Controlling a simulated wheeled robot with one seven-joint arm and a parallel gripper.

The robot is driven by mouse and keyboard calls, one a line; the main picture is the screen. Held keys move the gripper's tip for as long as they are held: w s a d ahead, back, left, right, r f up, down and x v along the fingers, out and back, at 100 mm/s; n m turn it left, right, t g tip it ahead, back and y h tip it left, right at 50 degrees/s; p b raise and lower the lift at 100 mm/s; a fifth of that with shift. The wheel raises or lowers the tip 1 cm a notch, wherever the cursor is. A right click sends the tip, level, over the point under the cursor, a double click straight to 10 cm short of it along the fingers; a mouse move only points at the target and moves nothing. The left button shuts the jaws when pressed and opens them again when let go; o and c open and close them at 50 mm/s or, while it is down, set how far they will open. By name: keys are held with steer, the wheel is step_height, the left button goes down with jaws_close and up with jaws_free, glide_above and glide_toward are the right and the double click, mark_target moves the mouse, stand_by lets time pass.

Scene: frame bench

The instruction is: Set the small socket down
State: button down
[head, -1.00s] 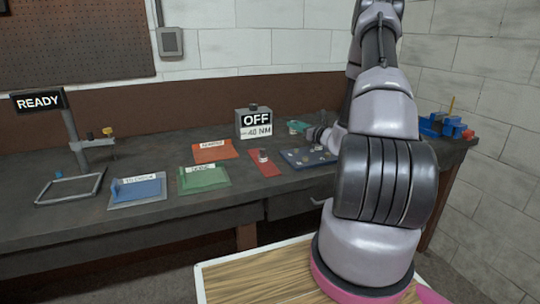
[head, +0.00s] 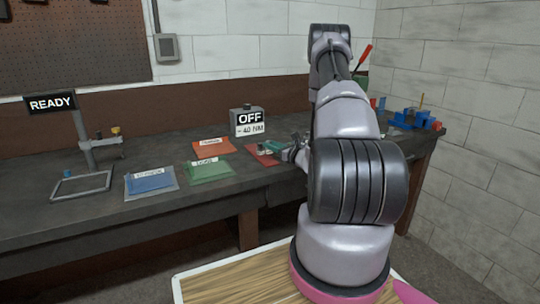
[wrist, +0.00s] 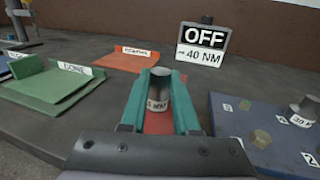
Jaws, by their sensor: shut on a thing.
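My gripper (wrist: 162,75) has teal fingers and is shut on the small socket (wrist: 159,93), a grey upright cylinder with a white label that is only partly readable. The red mat (wrist: 156,123) shows beneath and behind the socket between the fingers. I cannot tell whether the socket touches the mat. In the head view my gripper (head: 278,149) is over the red mat (head: 257,156), and the socket is too small and covered to make out there.
A blue board (wrist: 262,150) with nuts and a larger socket (wrist: 306,109) lies close on the right. Green (wrist: 60,82) and orange (wrist: 125,60) trays lie to the left. A grey box reading OFF (wrist: 202,40) stands behind. A blue tray (head: 150,183) lies farther left.

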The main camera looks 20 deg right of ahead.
steer(key=shift+f, duration=1.95)
steer(key=c, duration=0.7)
jaws_free()
steer(key=shift+f, duration=0.15)
steer(key=shift+o, duration=0.2)
